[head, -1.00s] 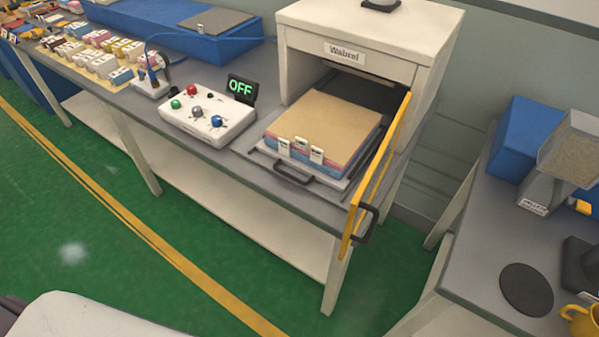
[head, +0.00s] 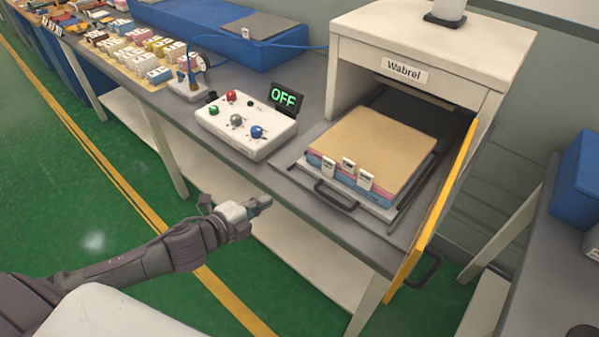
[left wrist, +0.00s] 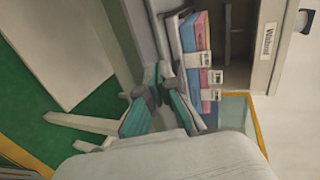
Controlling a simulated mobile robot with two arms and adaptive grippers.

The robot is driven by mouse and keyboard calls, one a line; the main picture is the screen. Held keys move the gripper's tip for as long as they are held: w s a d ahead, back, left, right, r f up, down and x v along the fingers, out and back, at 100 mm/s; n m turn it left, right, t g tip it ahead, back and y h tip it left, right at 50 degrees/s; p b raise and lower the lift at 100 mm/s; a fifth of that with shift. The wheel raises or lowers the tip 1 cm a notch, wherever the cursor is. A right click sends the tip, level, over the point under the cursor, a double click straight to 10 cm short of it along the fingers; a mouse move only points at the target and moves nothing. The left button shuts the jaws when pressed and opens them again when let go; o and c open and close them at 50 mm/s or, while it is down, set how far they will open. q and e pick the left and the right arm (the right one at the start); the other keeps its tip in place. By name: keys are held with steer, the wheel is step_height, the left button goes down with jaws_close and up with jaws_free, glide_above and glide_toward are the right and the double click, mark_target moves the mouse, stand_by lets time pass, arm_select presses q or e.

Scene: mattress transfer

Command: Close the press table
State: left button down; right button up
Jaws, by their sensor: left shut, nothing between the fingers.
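The press (head: 420,40), a white housing labelled "Wabrel", stands on the grey bench with its front open. Its press table (head: 384,211), a flat tray with a black handle (head: 336,195), is slid out in front. A layered stack (head: 375,148), tan on top with pink and blue sides and white tags, lies on it. The stack also shows sideways in the left wrist view (left wrist: 203,30). The yellow-edged door (head: 437,205) stands open at the right. My left gripper (head: 264,202) is shut and empty, left of the handle and apart from it. My right gripper is out of view.
A white control box (head: 246,138) with coloured buttons and a green "OFF" display (head: 286,96) sits left of the press table. Small coloured blocks and a blue case (head: 215,30) lie farther left. Green floor is clear before the bench. Another table (head: 560,280) stands at right.

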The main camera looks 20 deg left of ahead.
arm_select(q)
steer(key=r, duration=0.1)
steer(key=p, duration=0.3)
glide_toward(311, 172)
steer(key=shift+m+h, duration=0.3)
steer(key=x, duration=0.5)
steer(key=shift+w+a+f, duration=0.15)
steer(key=shift+w+f, duration=0.05)
steer(key=shift+f, duration=0.1)
steer(key=shift+x, duration=0.75)
steer(key=shift+w+r, duration=0.1)
